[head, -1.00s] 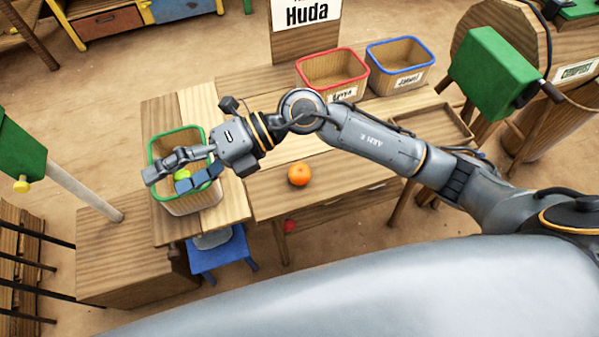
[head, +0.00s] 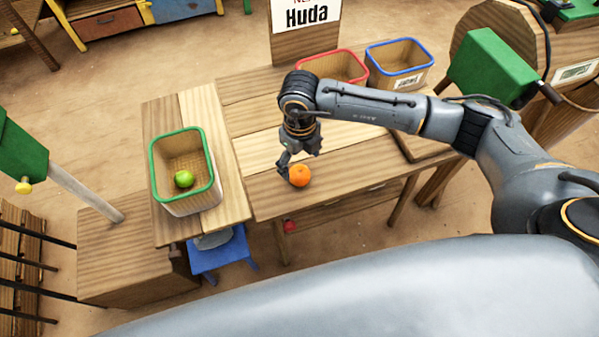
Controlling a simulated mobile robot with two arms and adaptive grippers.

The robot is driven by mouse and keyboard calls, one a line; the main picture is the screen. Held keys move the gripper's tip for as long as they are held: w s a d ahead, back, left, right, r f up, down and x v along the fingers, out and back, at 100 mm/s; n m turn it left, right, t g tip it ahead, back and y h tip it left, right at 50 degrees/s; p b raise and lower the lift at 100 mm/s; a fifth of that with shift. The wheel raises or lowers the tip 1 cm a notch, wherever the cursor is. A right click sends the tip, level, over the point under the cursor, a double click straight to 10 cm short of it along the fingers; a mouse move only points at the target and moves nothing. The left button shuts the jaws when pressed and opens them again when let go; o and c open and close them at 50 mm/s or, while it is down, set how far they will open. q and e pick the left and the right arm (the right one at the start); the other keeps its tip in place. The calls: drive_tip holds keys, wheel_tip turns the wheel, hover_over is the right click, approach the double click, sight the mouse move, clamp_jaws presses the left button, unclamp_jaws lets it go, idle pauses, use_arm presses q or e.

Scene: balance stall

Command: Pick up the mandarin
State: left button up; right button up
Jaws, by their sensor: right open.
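The mandarin (head: 300,176) is a small orange fruit on the wooden table (head: 340,187), near its front edge. My right gripper (head: 287,171) points down over the table, just behind and to the left of the mandarin. It is open, with one finger showing close to the fruit's left side. The other finger is not clear, and I cannot tell whether either finger touches the mandarin. My left gripper is not in view.
A green-rimmed basket (head: 184,131) at the left holds a green fruit (head: 183,179). A red-rimmed basket (head: 332,56) and a blue-rimmed basket (head: 400,42) stand at the back, the red one partly hidden by my arm. A sign reading Huda (head: 306,15) stands behind.

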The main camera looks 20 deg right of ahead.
sight(299, 170)
drive_tip(key=shift+w+f+p, duration=0.15)
drive_tip(key=shift+f+p, duration=0.2)
drive_tip(key=shift+f, duration=1.35)
drive_tip(key=shift+w+f+p, duration=0.15)
drive_tip(key=shift+f+p, duration=0.2)
drive_tip(key=shift+f, duration=1.35)
drive_tip(key=c, duration=1.3)
